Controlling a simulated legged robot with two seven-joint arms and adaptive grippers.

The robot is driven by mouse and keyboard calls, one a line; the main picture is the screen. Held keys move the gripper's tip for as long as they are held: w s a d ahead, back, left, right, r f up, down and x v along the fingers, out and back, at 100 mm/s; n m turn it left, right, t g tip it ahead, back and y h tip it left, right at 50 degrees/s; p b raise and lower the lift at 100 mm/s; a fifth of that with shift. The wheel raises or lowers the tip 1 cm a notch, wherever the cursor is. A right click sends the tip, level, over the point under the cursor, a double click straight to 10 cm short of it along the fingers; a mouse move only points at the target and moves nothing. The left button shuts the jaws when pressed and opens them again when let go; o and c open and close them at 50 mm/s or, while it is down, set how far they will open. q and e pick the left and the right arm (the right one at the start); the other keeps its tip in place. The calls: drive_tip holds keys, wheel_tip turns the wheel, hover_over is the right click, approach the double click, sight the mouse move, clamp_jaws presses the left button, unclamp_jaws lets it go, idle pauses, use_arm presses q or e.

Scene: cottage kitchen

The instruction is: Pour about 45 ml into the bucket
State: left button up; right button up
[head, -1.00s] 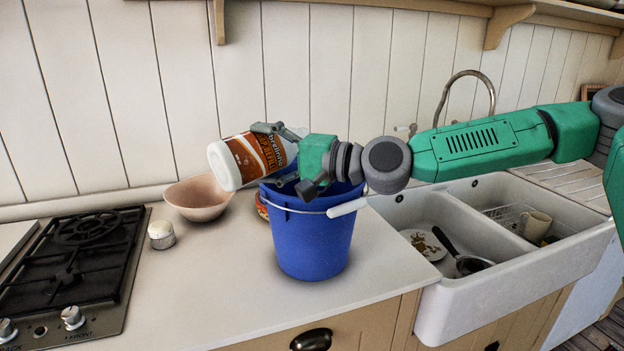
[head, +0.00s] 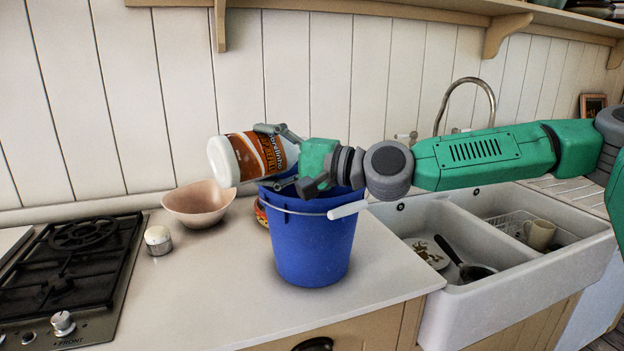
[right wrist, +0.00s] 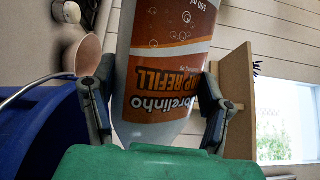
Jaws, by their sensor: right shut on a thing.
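The blue bucket (head: 312,240) stands on the white counter, its wire handle with a white grip hanging over the front. My right gripper (head: 280,150) is shut on a white bottle with an orange-brown label (head: 262,154) above the bucket's back left rim. The bottle is tipped nearly level, with its white end (head: 223,162) pointing left, beyond the bucket's rim. In the right wrist view both fingers (right wrist: 158,105) press the sides of the bottle (right wrist: 165,70). No stream of liquid shows. The bucket's inside is mostly hidden. My left gripper is not in view.
A gas hob (head: 70,270) is at the far left. A double sink (head: 450,285) with dishes is at the right. A can-like thing (head: 261,212) is partly hidden behind the bucket.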

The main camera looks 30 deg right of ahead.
idle(0.8)
drive_tip(key=shift+b, duration=0.3)
drive_tip(key=n+p, duration=0.1)
drive_tip(key=p, duration=0.2)
drive_tip(key=r+n+p, duration=0.1)
drive_tip(key=p, duration=0.3)
drive_tip(key=shift+s+a+r+g+h, duration=0.1)
drive_tip(key=shift+a+r+g+h, duration=0.1)
drive_tip(key=shift+g+h, duration=0.15)
drive_tip(key=shift+f+n+p, duration=0.3)
drive_tip(key=shift+p, duration=0.1)
drive_tip(key=shift+f+b, duration=0.3)
drive_tip(key=shift+f, duration=0.05)
